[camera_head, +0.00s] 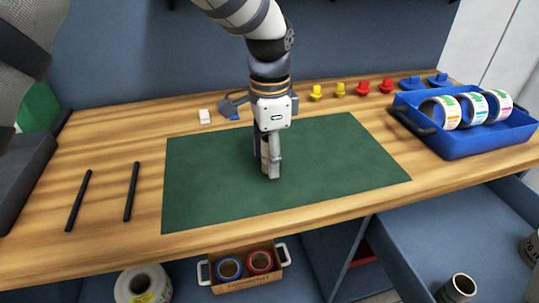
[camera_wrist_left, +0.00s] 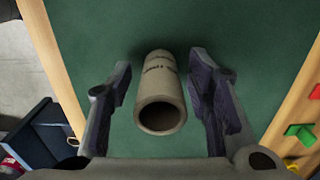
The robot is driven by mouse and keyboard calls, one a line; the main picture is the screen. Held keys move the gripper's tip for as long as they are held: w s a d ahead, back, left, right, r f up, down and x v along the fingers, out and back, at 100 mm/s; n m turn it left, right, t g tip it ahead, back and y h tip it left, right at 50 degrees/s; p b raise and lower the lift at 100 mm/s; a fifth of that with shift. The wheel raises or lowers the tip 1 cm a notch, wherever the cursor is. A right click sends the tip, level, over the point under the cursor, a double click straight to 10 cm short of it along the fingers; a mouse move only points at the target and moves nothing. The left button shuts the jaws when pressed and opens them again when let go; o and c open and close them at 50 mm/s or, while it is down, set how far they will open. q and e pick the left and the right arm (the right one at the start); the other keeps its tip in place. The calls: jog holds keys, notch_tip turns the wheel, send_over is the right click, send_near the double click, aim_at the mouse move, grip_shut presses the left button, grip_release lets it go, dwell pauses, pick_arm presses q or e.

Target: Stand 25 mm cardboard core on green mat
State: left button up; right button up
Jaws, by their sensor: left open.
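The cardboard core (camera_wrist_left: 158,85), a beige tube with dark print, appears to stand upright on the green mat (camera_head: 205,190), its open end toward the wrist camera. In the head view a narrow part of the core (camera_head: 264,157) shows beside the fingers; the rest is hidden. My left gripper (camera_head: 270,174) points down over the middle of the mat. In the wrist view its open fingers (camera_wrist_left: 162,100) are on either side of the core, with a gap visible on both sides. My right gripper is not in view.
A blue tray (camera_head: 470,141) with label rolls stands at the right. Yellow, red and blue knobbed pieces line the back. Two black rods lie left of the mat. Below the front edge are a cardboard box (camera_head: 245,285) with rolls and an open drawer with another core (camera_head: 457,288).

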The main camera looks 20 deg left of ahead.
pick_arm(q)
notch_tip(320, 180, up, 12)
dwell(0.5)
